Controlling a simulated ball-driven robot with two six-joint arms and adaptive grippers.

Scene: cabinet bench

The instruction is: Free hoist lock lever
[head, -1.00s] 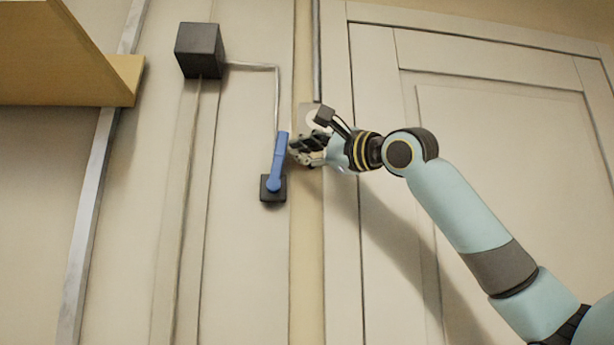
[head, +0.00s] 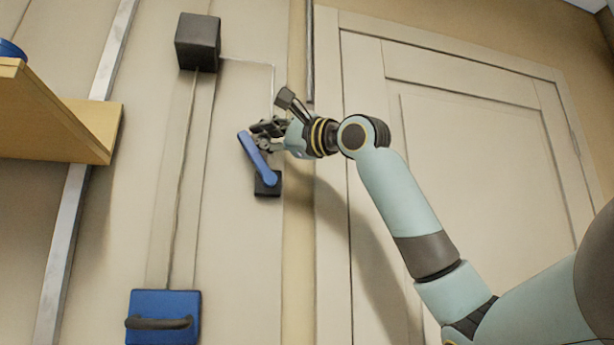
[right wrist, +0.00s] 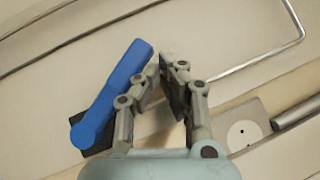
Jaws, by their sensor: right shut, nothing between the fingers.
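The blue lock lever (head: 256,157) is on a small black base (head: 268,186) on the wall. In the head view it tilts up and to the left from its pivot. It also shows in the right wrist view (right wrist: 117,88), left of the fingers. My right gripper (head: 262,132) is shut and empty, its fingers against or very close to the lever's right side; exact contact is hard to tell. The fingertips also show in the right wrist view (right wrist: 164,68). My left gripper is not in view.
A dark box (head: 198,42) on the wall joins a thin rod running toward the lever. A blue block with a black handle (head: 163,306) is low on a vertical rail. A wooden shelf (head: 60,110) juts in at left. A panelled door (head: 470,190) stands at right.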

